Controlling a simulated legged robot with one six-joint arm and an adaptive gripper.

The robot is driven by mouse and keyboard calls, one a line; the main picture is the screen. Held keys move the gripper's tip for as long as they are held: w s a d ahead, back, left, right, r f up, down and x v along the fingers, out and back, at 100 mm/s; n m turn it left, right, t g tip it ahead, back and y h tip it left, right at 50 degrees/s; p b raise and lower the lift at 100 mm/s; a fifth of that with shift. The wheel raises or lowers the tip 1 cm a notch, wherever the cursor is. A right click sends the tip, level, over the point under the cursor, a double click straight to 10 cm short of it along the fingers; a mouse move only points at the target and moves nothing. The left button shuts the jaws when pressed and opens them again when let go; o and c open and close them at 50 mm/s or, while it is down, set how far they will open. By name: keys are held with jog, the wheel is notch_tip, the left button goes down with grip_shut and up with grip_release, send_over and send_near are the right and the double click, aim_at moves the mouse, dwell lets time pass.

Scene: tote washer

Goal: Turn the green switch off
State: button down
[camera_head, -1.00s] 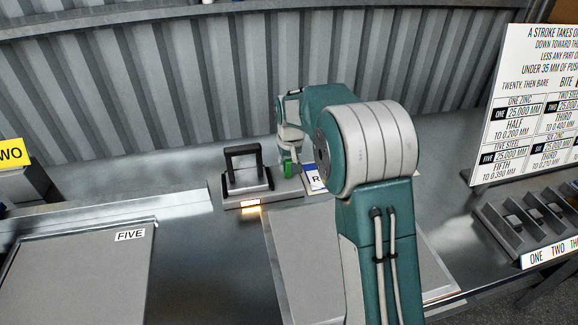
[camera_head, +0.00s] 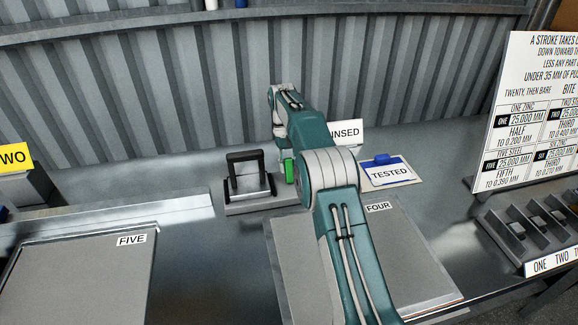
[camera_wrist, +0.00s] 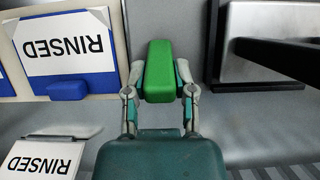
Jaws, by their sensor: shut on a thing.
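The green switch (camera_head: 289,171) stands on a low metal base (camera_head: 262,203), just right of a black handle (camera_head: 248,170), in the head view. In the wrist view the green switch (camera_wrist: 159,70) is a bright green block between the two fingers of my gripper (camera_wrist: 160,88). The fingers are closed on its two sides. In the head view my own arm hides most of my gripper and part of the base's right side. No amber glow shows on the front of the base.
Panels labelled FIVE (camera_head: 85,275) and FOUR (camera_head: 410,255) lie left and right. A TESTED card (camera_head: 390,173) lies behind FOUR. RINSED cards (camera_wrist: 68,45) show in the wrist view. A printed board (camera_head: 535,110) and a slotted rack (camera_head: 530,225) stand right. A corrugated wall closes the back.

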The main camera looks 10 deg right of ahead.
jog(key=shift+w+f+g, duration=0.2)
jog(key=shift+w+g, duration=0.05)
jog(key=shift+g, duration=0.15)
dwell(0.5)
jog(key=shift+c, duration=2.2)
grip_release()
jog(key=shift+a, duration=0.1)
jog(key=shift+s+r, duration=0.1)
jog(key=shift+r, duration=0.1)
